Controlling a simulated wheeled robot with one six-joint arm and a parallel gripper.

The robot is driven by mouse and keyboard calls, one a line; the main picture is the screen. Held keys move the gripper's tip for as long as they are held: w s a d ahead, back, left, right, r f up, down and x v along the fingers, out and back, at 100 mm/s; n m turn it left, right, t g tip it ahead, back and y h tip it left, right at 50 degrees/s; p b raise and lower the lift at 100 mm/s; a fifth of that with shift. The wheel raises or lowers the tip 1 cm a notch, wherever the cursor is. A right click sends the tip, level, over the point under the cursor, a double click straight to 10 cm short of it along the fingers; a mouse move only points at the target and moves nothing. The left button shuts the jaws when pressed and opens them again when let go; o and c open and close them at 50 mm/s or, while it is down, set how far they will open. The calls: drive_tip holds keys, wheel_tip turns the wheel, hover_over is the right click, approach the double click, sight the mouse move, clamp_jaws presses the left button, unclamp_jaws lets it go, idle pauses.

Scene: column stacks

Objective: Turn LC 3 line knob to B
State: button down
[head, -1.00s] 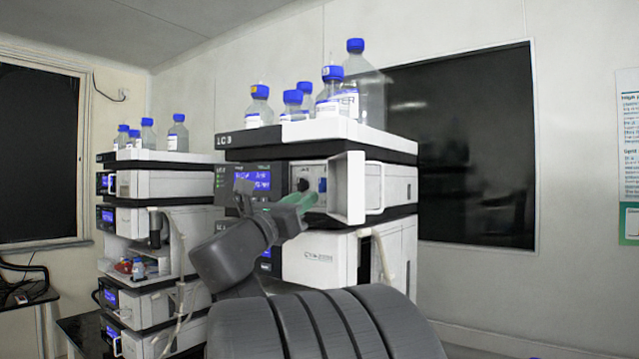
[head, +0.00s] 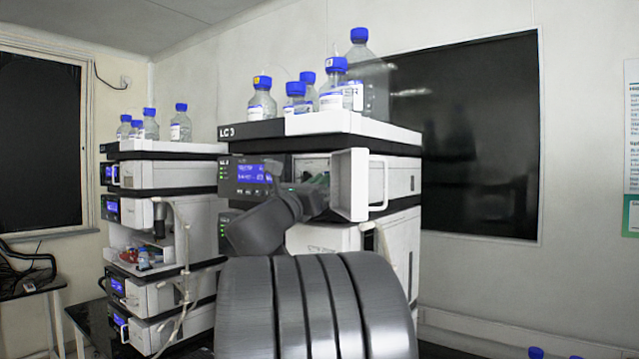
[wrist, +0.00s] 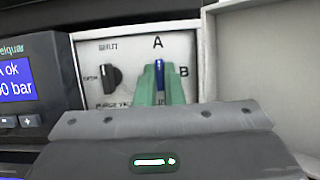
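The LC 3 stack (head: 252,132) stands ahead, with a compartment open at its front. In the wrist view, the blue line knob (wrist: 159,72) is upright, pointing at A, with B printed to its right. My gripper (wrist: 160,88) has its green fingers on either side of the knob, with the blue showing in the narrow gap between them. I cannot tell whether the fingers press on it. In the head view my gripper (head: 318,181) reaches into the compartment, and my arm hides the knob.
A black knob (wrist: 112,77) sits left of the blue one. The open white door (head: 350,185) stands just right of my gripper. A display (wrist: 16,80) is at the left. Bottles (head: 296,100) stand on top. A second stack (head: 165,175) is at the left.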

drive_tip(key=shift+f+m, duration=0.1)
drive_tip(key=shift+m, duration=0.3)
drive_tip(key=shift+w+m+g+h+b, duration=0.1)
drive_tip(key=shift+m+g+h+b, duration=0.3)
drive_tip(key=shift+m+b, duration=0.35)
drive_tip(key=shift+w+a+r+m+g+h+b, duration=0.15)
drive_tip(key=shift+m+g, duration=1.15)
drive_tip(key=shift+m, duration=2.05)
drive_tip(key=shift+s+r+m+g+h+b, duration=0.2)
drive_tip(key=shift+m+g, duration=1.1)
drive_tip(key=shift+m, duration=2.05)
drive_tip(key=shift+w+a+r+m+g+h, duration=0.2)
drive_tip(key=shift+m+g, duration=1.1)
drive_tip(key=shift+m, duration=2.05)
drive_tip(key=shift+d+f, duration=0.1)
drive_tip(key=shift+f, duration=0.1)
drive_tip(key=c, duration=1.5)
unclamp_jaws()
drive_tip(key=shift+c, duration=0.2)
